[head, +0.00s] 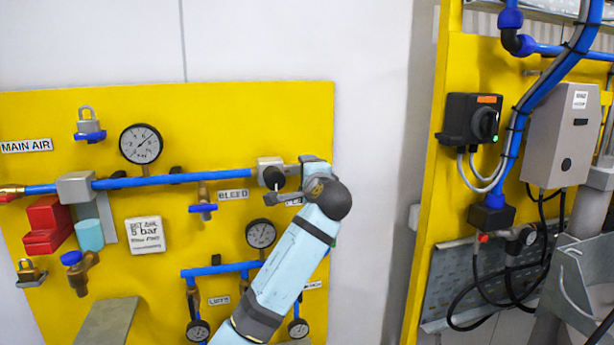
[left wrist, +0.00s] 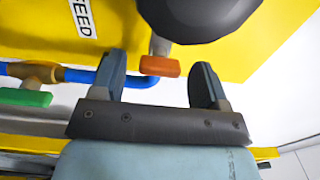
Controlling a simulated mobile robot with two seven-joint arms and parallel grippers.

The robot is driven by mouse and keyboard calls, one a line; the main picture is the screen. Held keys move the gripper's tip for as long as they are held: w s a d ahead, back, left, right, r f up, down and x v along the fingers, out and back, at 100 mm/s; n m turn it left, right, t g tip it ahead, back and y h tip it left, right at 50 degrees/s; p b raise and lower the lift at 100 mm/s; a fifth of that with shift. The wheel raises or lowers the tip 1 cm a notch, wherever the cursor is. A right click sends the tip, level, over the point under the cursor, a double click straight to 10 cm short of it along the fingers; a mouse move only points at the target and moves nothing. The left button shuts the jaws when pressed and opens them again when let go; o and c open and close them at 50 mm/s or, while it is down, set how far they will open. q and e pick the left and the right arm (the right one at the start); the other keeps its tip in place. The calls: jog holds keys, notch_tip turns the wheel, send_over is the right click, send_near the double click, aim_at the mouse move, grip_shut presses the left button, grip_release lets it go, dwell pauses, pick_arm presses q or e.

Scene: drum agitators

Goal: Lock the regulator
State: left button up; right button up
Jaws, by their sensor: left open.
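A grey block with a black knob (head: 274,178) sits on the blue pipe at the right of the yellow panel; which part is the regulator is not marked. My left gripper (head: 305,182) is at the panel's right edge beside this block, partly hidden by a dark round body. In the left wrist view, my left gripper (left wrist: 160,85) is open, with its fingers apart and no object clamped. A small orange-red tab (left wrist: 160,66) on a grey stem shows between the fingertips, seemingly beyond them. A large dark round body (left wrist: 198,14) is above it. My right gripper is not in view.
A grey padlock (head: 87,122) and a brass one (head: 29,272) hang on the yellow panel (head: 240,110). Gauges (head: 141,144), blue pipes and valves project from it. A grey box (head: 558,135) and cables are at right. Bare wall lies between.

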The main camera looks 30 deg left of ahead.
pick_arm(q)
jog(key=b+v, duration=0.3)
jog(key=v, duration=1.1)
jog(key=shift+b, duration=0.4)
jog(key=shift+a, duration=0.1)
